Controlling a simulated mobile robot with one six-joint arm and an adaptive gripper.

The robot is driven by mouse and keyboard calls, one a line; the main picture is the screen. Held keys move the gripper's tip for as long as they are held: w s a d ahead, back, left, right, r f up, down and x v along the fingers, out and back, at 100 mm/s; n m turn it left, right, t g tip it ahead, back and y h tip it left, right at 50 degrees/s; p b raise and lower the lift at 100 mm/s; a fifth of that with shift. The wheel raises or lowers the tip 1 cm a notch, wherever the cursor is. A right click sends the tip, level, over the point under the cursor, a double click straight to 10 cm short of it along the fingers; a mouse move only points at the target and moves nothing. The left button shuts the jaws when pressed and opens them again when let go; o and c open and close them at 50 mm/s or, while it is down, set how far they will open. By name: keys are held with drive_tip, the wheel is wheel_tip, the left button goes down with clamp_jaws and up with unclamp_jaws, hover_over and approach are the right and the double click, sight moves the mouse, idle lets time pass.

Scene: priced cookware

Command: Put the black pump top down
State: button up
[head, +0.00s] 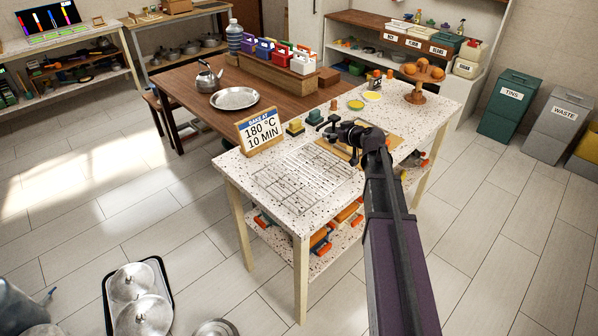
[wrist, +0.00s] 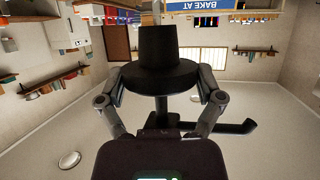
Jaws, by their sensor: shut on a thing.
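The black pump top (wrist: 158,78) is between the fingers of my gripper (wrist: 160,82) in the wrist view, with its wide round collar and stub toward the top of the picture and its spout reaching to the right. In the head view my gripper (head: 345,132) is above the speckled table (head: 237,168), and the pump top (head: 331,124) shows as a small dark shape at its tip. My gripper is shut on it. The pump top appears to be clear of the tabletop, though the exact gap is hard to tell.
A wire rack (head: 303,178) lies left of my gripper, with a bake sign (head: 262,132) behind it. A wooden board (head: 343,152) lies under my gripper.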

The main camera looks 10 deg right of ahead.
drive_tip(key=shift+a, duration=0.2)
drive_tip(key=shift+s+f+b, duration=0.3)
drive_tip(key=shift+f+b, duration=0.05)
drive_tip(key=s+d+f+b, duration=0.1)
drive_tip(key=s+f+b, duration=0.8)
drive_tip(key=s, duration=0.5)
drive_tip(key=shift+s+d+f+b, duration=0.2)
drive_tip(key=shift+s+f+b, duration=0.05)
drive_tip(key=shift+b, duration=0.05)
drive_tip(key=w, duration=0.4)
drive_tip(key=w+a+f+b, duration=0.1)
drive_tip(key=w, duration=0.4)
drive_tip(key=w+a, duration=0.1)
drive_tip(key=w, duration=0.4)
drive_tip(key=shift+w+f, duration=0.2)
drive_tip(key=shift+w, duration=0.05)
